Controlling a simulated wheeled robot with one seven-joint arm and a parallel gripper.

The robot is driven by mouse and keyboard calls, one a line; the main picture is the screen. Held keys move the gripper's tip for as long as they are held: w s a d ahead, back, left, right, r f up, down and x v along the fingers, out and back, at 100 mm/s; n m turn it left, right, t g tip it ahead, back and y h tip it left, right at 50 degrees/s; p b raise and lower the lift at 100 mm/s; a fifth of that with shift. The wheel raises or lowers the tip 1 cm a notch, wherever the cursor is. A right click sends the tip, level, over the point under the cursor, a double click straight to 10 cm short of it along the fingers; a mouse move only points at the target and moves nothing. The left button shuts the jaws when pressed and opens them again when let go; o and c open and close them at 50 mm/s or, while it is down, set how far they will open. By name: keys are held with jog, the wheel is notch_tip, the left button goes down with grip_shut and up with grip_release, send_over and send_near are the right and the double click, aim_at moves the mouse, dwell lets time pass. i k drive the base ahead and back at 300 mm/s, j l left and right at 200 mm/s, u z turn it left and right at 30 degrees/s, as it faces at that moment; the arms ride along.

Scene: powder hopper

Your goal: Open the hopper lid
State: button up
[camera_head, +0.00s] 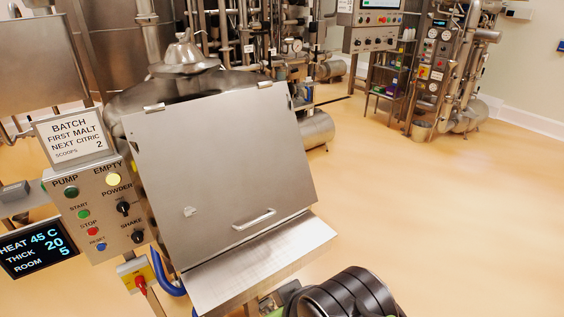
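The hopper lid (225,160) is a large sloped sheet of brushed steel in the middle of the view. It lies flat and looks shut. Two small hinges show along its top edge, one at the left (154,107) and one at the right (265,84). A bar handle (254,219) sits near its lower edge, with nothing touching it. A small pale mark or tab (190,211) is at the lower left of the lid. My gripper is not in view.
A steel shelf (262,262) juts out below the lid. A control panel (103,210) with knobs and buttons, a batch sign (74,138) and a dark display (38,254) stand at the left. Open floor (440,220) lies to the right. Pipework fills the back.

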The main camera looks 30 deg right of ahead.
aim_at(239, 159)
jog(key=z, duration=0.35)
jog(key=i+j+u, duration=0.2)
jog(key=i, duration=0.25)
jog(key=i+j+u, duration=0.1)
jog(key=i+u, duration=0.15)
jog(key=i, duration=0.25)
